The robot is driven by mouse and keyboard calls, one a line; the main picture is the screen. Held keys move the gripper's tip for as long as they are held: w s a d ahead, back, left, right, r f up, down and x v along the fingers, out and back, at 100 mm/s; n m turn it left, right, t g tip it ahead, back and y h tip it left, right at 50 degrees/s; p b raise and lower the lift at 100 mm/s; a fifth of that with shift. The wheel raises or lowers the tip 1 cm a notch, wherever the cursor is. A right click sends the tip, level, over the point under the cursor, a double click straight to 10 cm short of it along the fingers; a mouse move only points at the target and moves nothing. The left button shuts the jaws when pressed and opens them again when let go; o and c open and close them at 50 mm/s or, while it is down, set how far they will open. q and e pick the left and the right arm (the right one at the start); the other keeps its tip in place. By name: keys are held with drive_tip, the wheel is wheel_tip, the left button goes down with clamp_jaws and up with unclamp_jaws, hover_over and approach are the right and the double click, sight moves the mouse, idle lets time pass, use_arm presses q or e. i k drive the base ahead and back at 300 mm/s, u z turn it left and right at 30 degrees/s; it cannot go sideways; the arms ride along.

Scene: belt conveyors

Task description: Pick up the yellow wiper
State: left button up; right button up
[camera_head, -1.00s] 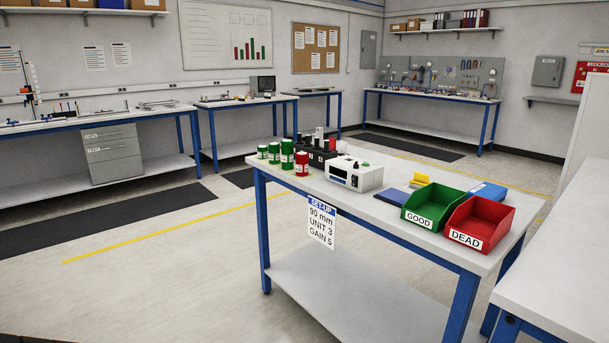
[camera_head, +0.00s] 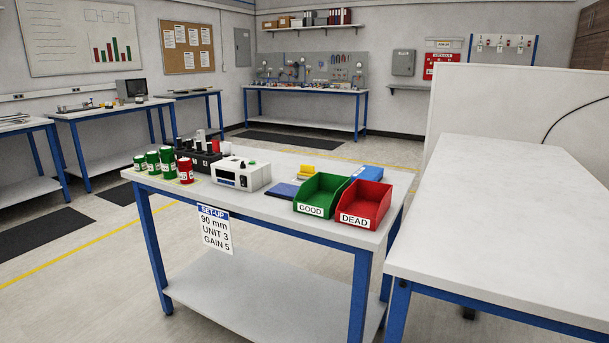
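A small yellow object (camera_head: 320,171), which looks like the yellow wiper, lies on the white-topped blue table (camera_head: 262,207). It is behind the green GOOD bin (camera_head: 318,196) and to the right of the white instrument box (camera_head: 241,174). The bin's edge may hide part of it, and its exact shape is too small to tell. A dark blue flat pad (camera_head: 283,190) lies just in front of it, left of the green bin. Neither of my grippers shows in the head view.
The red DEAD bin (camera_head: 365,204) stands right of the green bin. Green and red cylinders (camera_head: 166,160) stand at the table's left end. A second, empty white table (camera_head: 505,230) and a white panel (camera_head: 520,110) stand at right. Open floor lies at the front left.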

sight(306, 170)
drive_tip(key=u, duration=1.3)
drive_tip(key=i, duration=0.95)
drive_tip(key=z, duration=0.05)
